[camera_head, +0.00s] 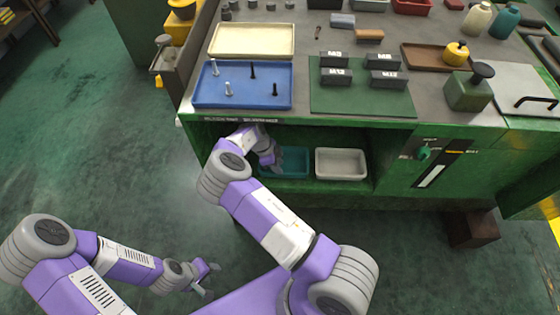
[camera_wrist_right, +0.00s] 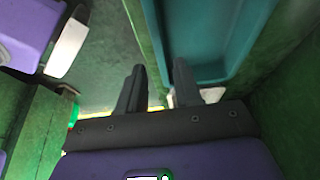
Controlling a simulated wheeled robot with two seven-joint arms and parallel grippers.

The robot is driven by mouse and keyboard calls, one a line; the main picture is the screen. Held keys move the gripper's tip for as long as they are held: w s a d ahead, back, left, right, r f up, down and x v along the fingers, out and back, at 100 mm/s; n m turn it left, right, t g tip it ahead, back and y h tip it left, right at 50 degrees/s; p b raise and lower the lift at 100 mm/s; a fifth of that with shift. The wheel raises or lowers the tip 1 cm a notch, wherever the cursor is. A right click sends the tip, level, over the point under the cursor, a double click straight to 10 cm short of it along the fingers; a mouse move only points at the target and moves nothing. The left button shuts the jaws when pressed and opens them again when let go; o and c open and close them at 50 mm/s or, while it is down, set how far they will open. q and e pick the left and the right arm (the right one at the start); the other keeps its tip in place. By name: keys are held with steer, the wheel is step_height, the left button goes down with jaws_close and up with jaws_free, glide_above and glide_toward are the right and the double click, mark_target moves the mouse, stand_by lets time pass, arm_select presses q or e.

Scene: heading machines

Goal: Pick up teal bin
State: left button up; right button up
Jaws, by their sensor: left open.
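The teal bin (camera_head: 292,160) stands on the shelf inside the green machine, left of a white bin. My right gripper (camera_head: 272,160) reaches into the shelf at the bin's left end and hides part of it. In the right wrist view, the teal bin (camera_wrist_right: 210,35) fills the top right. The right gripper (camera_wrist_right: 158,70) has its fingers apart there. One finger overlaps the bin's inside and the other lies outside its near wall; I cannot tell how deep they are. My left gripper (camera_head: 208,279) is open and empty over the floor at lower left.
The white bin (camera_head: 341,163) stands right of the teal one. The machine top (camera_head: 302,60) above the shelf carries a blue tray (camera_head: 240,96), a cream tray (camera_head: 251,40) and a green mat (camera_head: 390,104). The shelf opening has side walls close by. Floor at left is clear.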

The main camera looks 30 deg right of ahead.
steer(key=shift+w+f, duration=0.15)
steer(key=shift+f, duration=0.05)
steer(key=b+x, duration=0.3)
steer(key=x, duration=0.3)
steer(key=shift+f, duration=0.4)
jaws_close()
steer(key=shift+r, duration=0.1)
